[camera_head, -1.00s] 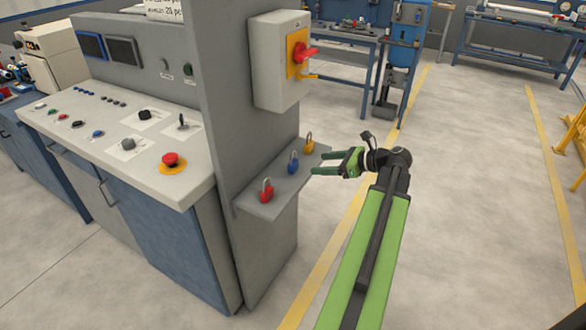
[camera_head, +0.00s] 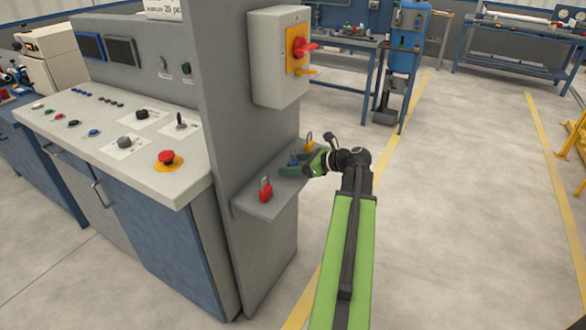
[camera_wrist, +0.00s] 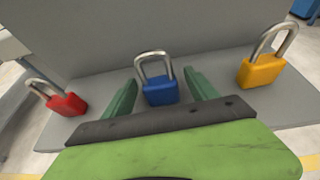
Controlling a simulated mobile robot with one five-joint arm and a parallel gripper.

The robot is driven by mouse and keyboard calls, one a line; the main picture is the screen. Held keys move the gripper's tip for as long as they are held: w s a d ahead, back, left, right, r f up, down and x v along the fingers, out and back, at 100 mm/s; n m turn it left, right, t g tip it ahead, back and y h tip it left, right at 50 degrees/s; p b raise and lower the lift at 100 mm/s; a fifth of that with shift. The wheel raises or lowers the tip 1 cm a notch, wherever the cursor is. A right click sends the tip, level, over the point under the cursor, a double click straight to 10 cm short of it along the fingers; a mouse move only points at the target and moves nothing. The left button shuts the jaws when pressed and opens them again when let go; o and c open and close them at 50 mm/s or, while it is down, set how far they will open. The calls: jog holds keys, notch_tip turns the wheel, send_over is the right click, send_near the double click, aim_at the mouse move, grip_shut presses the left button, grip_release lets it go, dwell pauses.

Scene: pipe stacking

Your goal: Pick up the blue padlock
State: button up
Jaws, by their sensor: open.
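The blue padlock (camera_wrist: 160,91) stands upright on a small grey shelf, its silver shackle pointing up. In the wrist view it sits between the two green fingers of my gripper (camera_wrist: 161,97), which is open around it, with a gap showing on each side. In the head view my gripper (camera_head: 288,166) is over the shelf, and the blue padlock (camera_head: 294,161) is mostly hidden behind the fingers.
A red padlock (camera_wrist: 68,104) stands left of the blue one and a yellow padlock (camera_wrist: 261,70) right of it on the shelf (camera_head: 262,208). The grey cabinet wall rises behind them. A switch box (camera_head: 280,55) with a red handle is mounted above.

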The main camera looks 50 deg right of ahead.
jog(key=shift+r, duration=0.1)
grip_shut()
dwell(0.3)
jog(key=shift+r+p, duration=0.45)
jog(key=shift+p, duration=0.05)
notch_tip(320, 180, up, 4)
jog(key=p, duration=0.3)
jog(key=shift+f+p, duration=0.1)
jog(key=shift+p, duration=0.3)
jog(key=r+p+v, duration=0.1)
jog(key=p+v, duration=0.5)
jog(key=v, duration=0.7)
jog(key=shift+w+d, duration=0.2)
jog(key=shift+d, duration=0.25)
